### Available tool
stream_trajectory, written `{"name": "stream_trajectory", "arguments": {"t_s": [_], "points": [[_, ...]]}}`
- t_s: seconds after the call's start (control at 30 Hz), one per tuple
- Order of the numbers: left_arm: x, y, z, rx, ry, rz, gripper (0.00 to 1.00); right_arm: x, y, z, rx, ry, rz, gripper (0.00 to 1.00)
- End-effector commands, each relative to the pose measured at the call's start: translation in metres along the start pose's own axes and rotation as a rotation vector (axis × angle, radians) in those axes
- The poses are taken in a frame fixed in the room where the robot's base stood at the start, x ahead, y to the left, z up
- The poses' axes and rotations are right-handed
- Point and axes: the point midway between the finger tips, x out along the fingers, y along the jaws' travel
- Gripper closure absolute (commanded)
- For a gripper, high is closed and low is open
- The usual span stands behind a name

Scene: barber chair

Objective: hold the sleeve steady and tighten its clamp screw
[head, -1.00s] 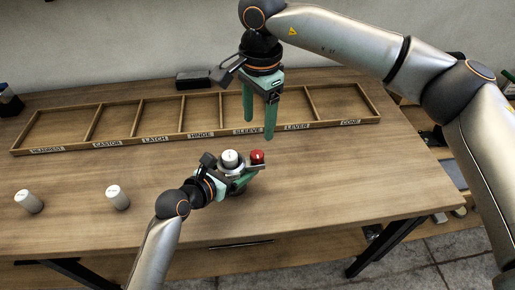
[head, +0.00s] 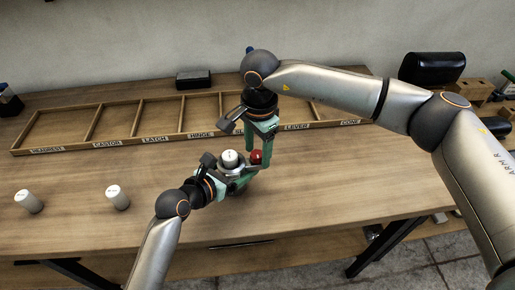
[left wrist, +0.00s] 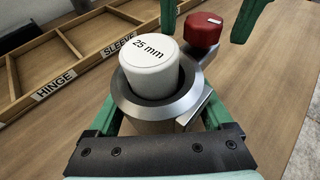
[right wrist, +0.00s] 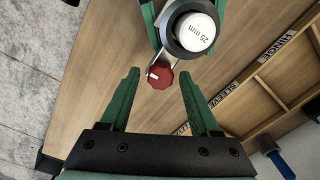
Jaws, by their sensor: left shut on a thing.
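The sleeve is a grey metal ring (left wrist: 182,112) with a side lug, and a white cylinder marked "25 mm" (left wrist: 150,66) stands inside it. The red clamp screw knob (left wrist: 203,30) sits on the lug; it also shows in the right wrist view (right wrist: 160,78). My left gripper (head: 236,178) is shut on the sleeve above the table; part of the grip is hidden. My right gripper (right wrist: 157,85) is open and empty, its fingers pointing down around the red knob with a gap on each side. In the head view the right gripper (head: 256,155) partly hides the knob (head: 255,157).
A wooden tray (head: 125,147) with labelled compartments lies along the back of the table, and its compartments look empty. A black box (head: 193,79) is behind the tray. The front right of the table is clear.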

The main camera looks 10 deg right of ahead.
Motion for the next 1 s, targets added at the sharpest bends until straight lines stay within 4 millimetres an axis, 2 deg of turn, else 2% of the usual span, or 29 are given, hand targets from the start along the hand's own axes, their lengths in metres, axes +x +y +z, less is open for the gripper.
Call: {"name": "stream_trajectory", "arguments": {"t_s": [0.07, 0.53, 1.0], "points": [[-0.0002, 0.0001, 0.0018, 0.000, -0.004, 0.001, 0.95, -0.0004, -0.0001, 0.0001, 0.000, 0.000, 0.000, 0.47], [-0.0002, 0.0003, 0.0018, 0.000, -0.004, 0.001, 0.95, -0.0007, 0.0000, 0.0000, 0.000, 0.000, 0.000, 1.00], [-0.0002, 0.0006, 0.0015, 0.000, -0.003, 0.002, 0.95, -0.0008, 0.0000, 0.0002, 0.047, 0.002, 0.000, 1.00]]}}
